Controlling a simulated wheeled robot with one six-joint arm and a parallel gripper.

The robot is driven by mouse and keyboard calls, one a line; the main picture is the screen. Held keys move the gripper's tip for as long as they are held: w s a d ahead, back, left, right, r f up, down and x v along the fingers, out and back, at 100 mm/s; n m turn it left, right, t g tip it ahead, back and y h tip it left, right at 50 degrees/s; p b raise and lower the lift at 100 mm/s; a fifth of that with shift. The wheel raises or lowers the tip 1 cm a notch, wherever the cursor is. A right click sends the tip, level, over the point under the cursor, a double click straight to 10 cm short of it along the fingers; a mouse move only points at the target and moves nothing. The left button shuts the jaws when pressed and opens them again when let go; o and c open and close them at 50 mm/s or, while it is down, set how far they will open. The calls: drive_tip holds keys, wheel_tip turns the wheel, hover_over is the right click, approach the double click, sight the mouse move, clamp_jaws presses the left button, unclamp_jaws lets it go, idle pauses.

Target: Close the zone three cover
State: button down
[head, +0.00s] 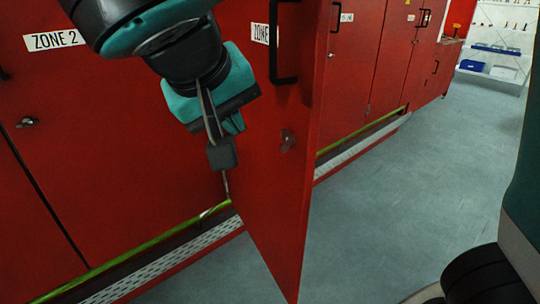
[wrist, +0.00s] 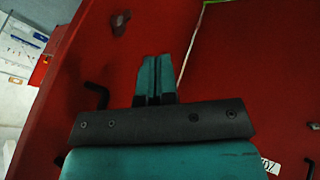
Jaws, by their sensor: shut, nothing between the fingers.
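The zone three cover (head: 265,175) is a red hinged door standing open, swung out from the red cabinet row. Its outer face shows a partly hidden "ZONE" label (head: 260,33), a black bar handle (head: 284,65) and a small latch (head: 288,140). The wrist view shows this red panel (wrist: 95,60) with a latch (wrist: 120,22) and black handle (wrist: 97,95) near its left edge. My gripper (head: 233,122) is in front of the labelled face, left of the handle. Its teal fingers (wrist: 155,78) are together and empty. I cannot tell whether they touch the cover.
The closed Zone 2 door (head: 60,130) is at left. A perforated metal step (head: 150,270) and green strip (head: 145,245) run along the cabinet base. Grey floor (head: 400,210) is open to the right of the cover. Shelves (head: 495,50) stand far back right.

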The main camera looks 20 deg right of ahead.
drive_tip(key=w+d+f+m+b, duration=0.1)
drive_tip(key=w+d+f+b, duration=0.2)
drive_tip(key=d+f, duration=0.4)
drive_tip(key=shift+w+d+f+b, duration=0.2)
drive_tip(key=shift+d+f+b, duration=0.05)
drive_tip(key=shift+b, duration=0.1)
idle(0.4)
